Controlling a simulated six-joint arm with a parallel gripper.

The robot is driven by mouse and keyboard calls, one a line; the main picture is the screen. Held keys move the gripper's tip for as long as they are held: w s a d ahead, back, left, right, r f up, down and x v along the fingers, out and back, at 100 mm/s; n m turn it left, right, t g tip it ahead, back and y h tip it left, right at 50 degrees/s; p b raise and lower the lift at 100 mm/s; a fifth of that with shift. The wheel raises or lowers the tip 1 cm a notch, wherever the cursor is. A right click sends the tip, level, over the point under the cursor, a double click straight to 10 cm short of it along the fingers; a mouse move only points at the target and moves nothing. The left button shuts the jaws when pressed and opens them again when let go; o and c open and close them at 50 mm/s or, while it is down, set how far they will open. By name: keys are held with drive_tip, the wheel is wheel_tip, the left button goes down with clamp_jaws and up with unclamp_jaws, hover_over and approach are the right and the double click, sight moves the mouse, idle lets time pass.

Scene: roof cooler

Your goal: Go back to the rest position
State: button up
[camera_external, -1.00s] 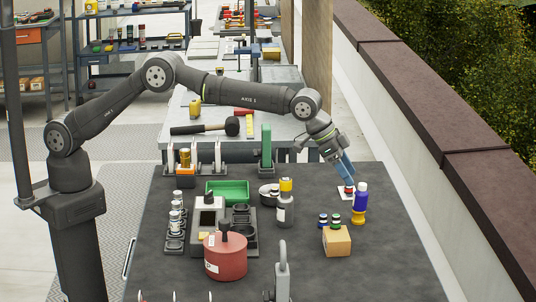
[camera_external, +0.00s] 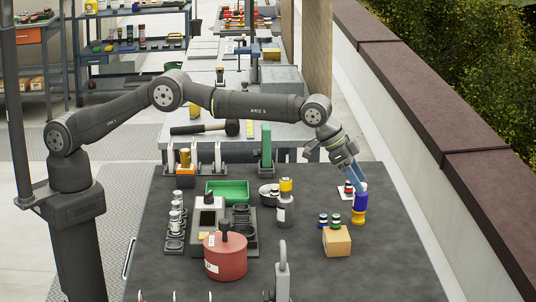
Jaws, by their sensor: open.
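My gripper (camera_external: 358,184) is at the right side of the dark table, pointing down with its blue fingers open. The fingertips are at the top of a blue and orange bottle (camera_external: 359,215) and cover its upper end. The bottle stands upright on the table. I cannot tell whether the fingers touch it or only straddle it.
A wooden block (camera_external: 337,241) with small vials is in front. A grey bottle (camera_external: 285,208), green tray (camera_external: 228,189) and red pot (camera_external: 225,257) stand further left. The table's right front is clear.

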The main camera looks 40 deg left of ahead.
drive_tip(key=s+r, duration=0.6)
drive_tip(key=s, duration=0.4)
drive_tip(key=w+a+f+n+t+y, duration=0.1)
drive_tip(key=w+a+n, duration=0.1)
drive_tip(key=a, duration=1)
drive_tip(key=w+a+f+n+t+y, duration=0.1)
drive_tip(key=a+n, duration=0.3)
drive_tip(key=a, duration=0.8)
drive_tip(key=shift+w+a+f+y, duration=0.3)
drive_tip(key=shift+w+a+f, duration=0.1)
drive_tip(key=shift+w+f, duration=0.35)
drive_tip(key=shift+d, duration=0.15)
drive_tip(key=s+d+r+m+g+h, duration=0.1)
drive_tip(key=d+r+m, duration=0.1)
drive_tip(key=d, duration=1.5)
drive_tip(key=shift+s+d+r+m+h, duration=0.2)
drive_tip(key=shift+m+h, duration=0.1)
drive_tip(key=shift+m, duration=0.6)
drive_tip(key=shift+a, duration=0.15)
